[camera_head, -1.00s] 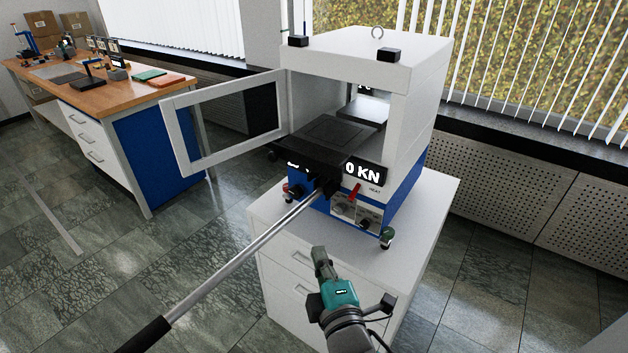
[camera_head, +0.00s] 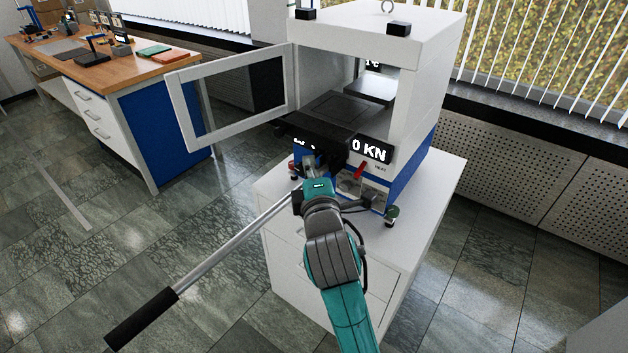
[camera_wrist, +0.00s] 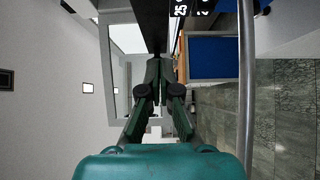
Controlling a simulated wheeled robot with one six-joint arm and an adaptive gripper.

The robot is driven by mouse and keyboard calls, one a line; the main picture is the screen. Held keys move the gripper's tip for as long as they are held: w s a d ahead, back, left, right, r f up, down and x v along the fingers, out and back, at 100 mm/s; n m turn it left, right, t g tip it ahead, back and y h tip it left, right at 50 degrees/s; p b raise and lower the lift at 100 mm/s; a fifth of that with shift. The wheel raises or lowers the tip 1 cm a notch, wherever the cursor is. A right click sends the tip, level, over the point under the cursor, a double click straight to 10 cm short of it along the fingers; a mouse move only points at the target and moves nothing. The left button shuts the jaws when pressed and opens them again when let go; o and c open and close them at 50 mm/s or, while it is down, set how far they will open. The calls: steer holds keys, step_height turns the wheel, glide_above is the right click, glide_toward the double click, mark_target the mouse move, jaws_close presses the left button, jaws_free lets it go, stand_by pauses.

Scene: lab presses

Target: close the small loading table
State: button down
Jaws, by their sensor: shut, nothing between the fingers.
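The small loading table (camera_head: 322,131) is a dark flat slab sticking out of the front opening of the white and blue press (camera_head: 425,105). My gripper (camera_head: 309,162) is shut and empty, just below and in front of the table's front edge in the head view. In the wrist view my gripper (camera_wrist: 154,62) points at the dark slab of the loading table (camera_wrist: 151,22), with its fingertips close to the slab. I cannot tell whether they touch. My wrist hides part of the press's lower front.
The press door (camera_head: 233,100) stands open to the left. A long lever (camera_head: 215,250) with a black handle slants out front-left, close beside my wrist. A red-tipped knob (camera_head: 360,170) sits right of my gripper. The white cabinet (camera_head: 420,225) carries the press. A workbench (camera_head: 110,75) stands left.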

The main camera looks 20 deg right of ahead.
mark_target(318, 144)
steer(key=w+d, duration=0.3)
steer(key=shift+w, duration=0.1)
steer(key=shift+w+d, duration=0.2)
steer(key=shift+d, duration=0.05)
steer(key=w+d, duration=0.7)
steer(key=d, duration=0.3)
steer(key=shift+w+d, duration=0.25)
steer(key=shift+w, duration=0.05)
